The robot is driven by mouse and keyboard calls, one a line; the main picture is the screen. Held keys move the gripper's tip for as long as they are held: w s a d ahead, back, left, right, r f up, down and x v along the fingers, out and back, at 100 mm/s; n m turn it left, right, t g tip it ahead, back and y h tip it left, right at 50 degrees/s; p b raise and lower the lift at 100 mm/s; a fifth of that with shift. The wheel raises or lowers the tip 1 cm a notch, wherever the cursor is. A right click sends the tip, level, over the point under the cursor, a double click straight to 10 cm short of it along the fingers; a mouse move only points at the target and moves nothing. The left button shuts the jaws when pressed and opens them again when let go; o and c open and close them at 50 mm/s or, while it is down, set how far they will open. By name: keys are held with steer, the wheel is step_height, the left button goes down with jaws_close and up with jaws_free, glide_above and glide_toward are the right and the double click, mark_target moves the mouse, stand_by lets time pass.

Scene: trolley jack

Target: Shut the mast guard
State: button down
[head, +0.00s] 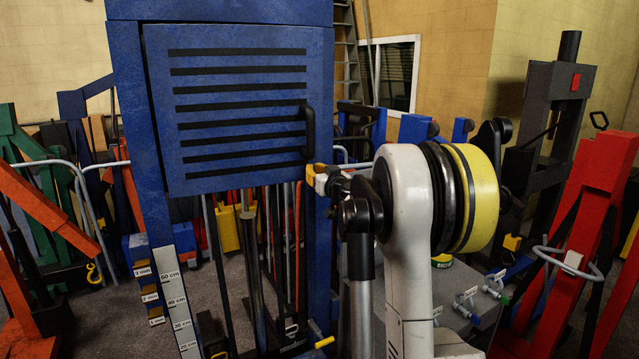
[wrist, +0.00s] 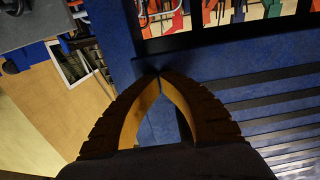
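The mast guard (head: 240,118), a blue panel with several black horizontal slots, hangs across the upper part of the blue mast frame (head: 130,130) in the head view. A dark bar handle (head: 309,130) stands on its right edge. I cannot tell how far the guard stands off the frame. My gripper (head: 318,178) is just below the handle, by the guard's lower right corner. In the wrist view the yellow-brown fingers (wrist: 158,76) meet at their tips with nothing visible between them. The slotted guard (wrist: 270,105) lies to their right there.
A red jack frame (head: 590,190) stands close on the right and a dark press (head: 555,110) behind it. Orange and green frames (head: 45,190) crowd the left. A ruler strip (head: 177,300) runs down the mast's left post. Rods hang below the guard.

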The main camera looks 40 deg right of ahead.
steer(key=w, duration=0.1)
steer(key=w+d+n+y, duration=0.1)
steer(key=w, duration=0.1)
steer(key=w+d+y, duration=0.1)
steer(key=w, duration=0.1)
steer(key=shift+w+r+n+t, duration=0.15)
steer(key=shift+n+t, duration=0.15)
